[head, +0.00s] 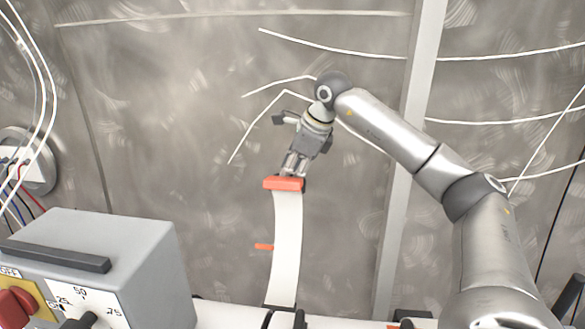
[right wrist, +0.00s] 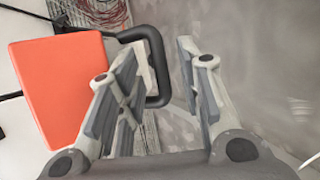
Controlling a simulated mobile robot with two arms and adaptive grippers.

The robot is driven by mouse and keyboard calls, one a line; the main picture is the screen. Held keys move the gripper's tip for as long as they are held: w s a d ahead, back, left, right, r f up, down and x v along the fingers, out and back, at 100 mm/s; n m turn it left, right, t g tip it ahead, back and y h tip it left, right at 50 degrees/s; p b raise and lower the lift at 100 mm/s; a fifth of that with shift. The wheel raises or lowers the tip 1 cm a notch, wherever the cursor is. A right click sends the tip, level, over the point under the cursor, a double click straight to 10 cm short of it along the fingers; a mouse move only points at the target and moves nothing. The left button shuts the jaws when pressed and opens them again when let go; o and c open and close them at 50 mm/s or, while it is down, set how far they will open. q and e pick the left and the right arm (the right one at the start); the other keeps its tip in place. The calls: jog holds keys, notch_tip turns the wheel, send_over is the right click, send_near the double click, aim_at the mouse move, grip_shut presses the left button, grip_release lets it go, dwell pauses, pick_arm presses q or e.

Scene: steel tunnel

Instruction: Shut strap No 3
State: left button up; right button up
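A white strap (head: 287,245) stands up from the white ledge, with an orange end piece (head: 284,184) at its top. No number is readable on it. My right gripper (head: 291,172) points down at this end piece from above. In the right wrist view the orange piece (right wrist: 62,95) is left of my fingers, and a black loop handle (right wrist: 158,70) shows in the gap between them. The fingers are apart. I cannot tell whether the left finger touches the handle. My left gripper is not in view.
A grey control box (head: 120,265) with a dial and red knob stands at lower left. A small orange tab (head: 264,246) is beside the strap. A black fitting (head: 412,314) sits on the ledge to the right. A vertical metal rib (head: 392,240) runs up the steel wall.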

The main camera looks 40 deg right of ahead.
jog(key=c, duration=0.7)
grip_shut()
